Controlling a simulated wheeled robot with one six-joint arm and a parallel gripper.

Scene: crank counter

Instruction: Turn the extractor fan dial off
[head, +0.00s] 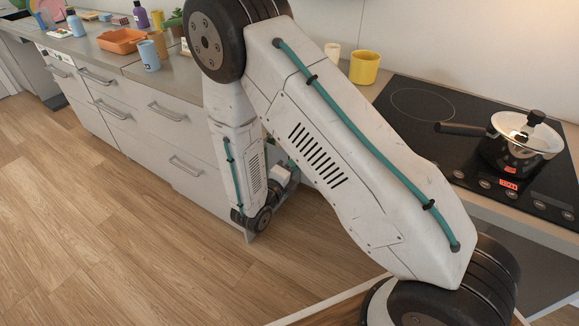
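I cannot make out a dial marked as the extractor fan's. Several small round dark controls (540,206) sit along the front edge of the black hob (418,128), at the right, with small lit red displays (508,184) near them. My arm crosses the middle of the view. Its forearm hangs down in front of the drawers, and its wrist is low by the end of the cabinet. My gripper's fingers do not show; the large arm link hides what lies behind it.
A pot with a lid (520,142) stands on the hob, its handle pointing left. A yellow mug (364,67) and a cream cup (332,52) stand left of the hob. An orange tray (122,41) and a blue cup (149,55) are on the left counter. The wooden floor (90,220) is clear.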

